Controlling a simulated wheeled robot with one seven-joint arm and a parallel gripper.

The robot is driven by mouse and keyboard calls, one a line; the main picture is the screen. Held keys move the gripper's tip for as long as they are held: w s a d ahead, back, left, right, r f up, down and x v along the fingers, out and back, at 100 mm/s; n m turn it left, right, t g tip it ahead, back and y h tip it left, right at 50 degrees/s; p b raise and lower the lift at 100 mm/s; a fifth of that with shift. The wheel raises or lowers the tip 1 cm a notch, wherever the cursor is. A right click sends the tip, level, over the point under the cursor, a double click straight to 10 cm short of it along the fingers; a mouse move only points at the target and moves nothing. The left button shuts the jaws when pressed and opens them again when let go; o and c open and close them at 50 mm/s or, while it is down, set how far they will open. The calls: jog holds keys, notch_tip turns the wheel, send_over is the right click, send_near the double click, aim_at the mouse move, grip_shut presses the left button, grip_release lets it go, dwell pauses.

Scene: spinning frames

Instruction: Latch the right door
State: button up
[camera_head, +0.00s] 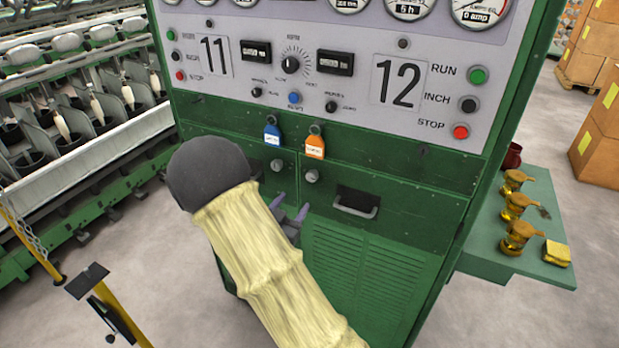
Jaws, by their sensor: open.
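The right door (372,264) is a green louvred panel on the front of the green machine cabinet. It looks flush with the frame, but I cannot tell whether it is latched. It has a dark recessed pull handle (357,202) and a round grey knob (312,177) at its upper left corner. The left door (278,181) has a similar knob and is mostly hidden behind my cream-sleeved arm. My gripper (291,211) shows only as two grey-purple fingers, set apart, beyond the arm. They are open and below the knobs. Whether they touch the doors is unclear.
A blue tag (272,136) and an orange tag (314,147) hang above the doors. The control panel (352,97) is above. A green side shelf (545,235) with brass cups sticks out at right. A yellow stand (103,297) is at lower left. Floor shows at right.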

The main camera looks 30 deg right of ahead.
aim_at(310, 179)
jog(key=p+x, duration=0.3)
jog(key=x, duration=0.7)
jog(key=shift+d+r, duration=0.1)
jog(key=shift+w+d, duration=0.35)
jog(key=shift+d, duration=0.05)
